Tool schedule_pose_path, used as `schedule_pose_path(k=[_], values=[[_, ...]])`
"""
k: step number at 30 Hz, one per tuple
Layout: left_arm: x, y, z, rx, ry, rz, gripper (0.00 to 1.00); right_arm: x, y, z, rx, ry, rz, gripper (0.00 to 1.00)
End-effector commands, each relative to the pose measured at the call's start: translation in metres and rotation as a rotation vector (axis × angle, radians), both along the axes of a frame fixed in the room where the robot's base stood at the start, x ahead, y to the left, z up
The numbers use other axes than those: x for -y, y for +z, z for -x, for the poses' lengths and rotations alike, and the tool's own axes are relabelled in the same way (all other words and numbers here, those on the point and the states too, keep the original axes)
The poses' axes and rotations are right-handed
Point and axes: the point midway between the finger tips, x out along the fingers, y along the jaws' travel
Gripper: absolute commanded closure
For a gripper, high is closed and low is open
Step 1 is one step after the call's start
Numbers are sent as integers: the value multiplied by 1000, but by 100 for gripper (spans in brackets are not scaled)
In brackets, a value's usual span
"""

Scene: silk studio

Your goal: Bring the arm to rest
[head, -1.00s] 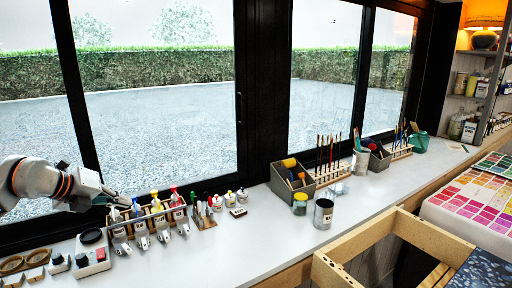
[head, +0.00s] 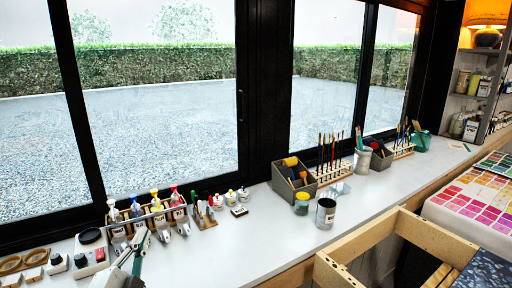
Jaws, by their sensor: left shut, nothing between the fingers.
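My left gripper (head: 140,243) shows at the bottom left of the head view, low over the front of the white counter (head: 225,255). Its fingers point up and away, toward the rack of bottles, and are shut with nothing between them. Most of the arm behind it is cut off by the bottom edge of the picture. I cannot tell how far the fingers are above the counter. My right gripper does not show.
Bottles with coloured tops stand in a wooden rack (head: 158,211) just beyond the gripper. A grey organiser (head: 281,182), a dark tin (head: 325,213) and a yellow-lidded jar (head: 301,204) stand further right. A wooden-framed box (head: 413,232) is at the front right. The middle counter is clear.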

Motion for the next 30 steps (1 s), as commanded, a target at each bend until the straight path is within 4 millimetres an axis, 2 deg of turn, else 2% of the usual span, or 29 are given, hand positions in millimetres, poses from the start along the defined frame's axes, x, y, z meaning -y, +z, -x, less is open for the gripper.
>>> schedule_pose_path(k=[1, 3, 6, 9, 15, 25, 26, 30], values=[[-17, -29, 15, -92, 71, 48, 100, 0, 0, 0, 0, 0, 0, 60], [-38, -67, 37, -221, 161, 92, 100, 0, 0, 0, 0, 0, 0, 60], [-61, -116, 74, -400, 263, 137, 100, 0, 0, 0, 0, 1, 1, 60], [-74, -152, 107, -540, 327, 158, 100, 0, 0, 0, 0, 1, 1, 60], [-85, -195, 158, -734, 397, 174, 100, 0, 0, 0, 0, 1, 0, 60], [-92, -238, 230, -976, 458, 181, 100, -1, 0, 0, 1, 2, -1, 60], [-92, -241, 235, -992, 458, 182, 100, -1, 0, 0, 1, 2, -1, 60], [-74, -259, 222, -971, 397, 233, 100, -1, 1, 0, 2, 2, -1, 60]])
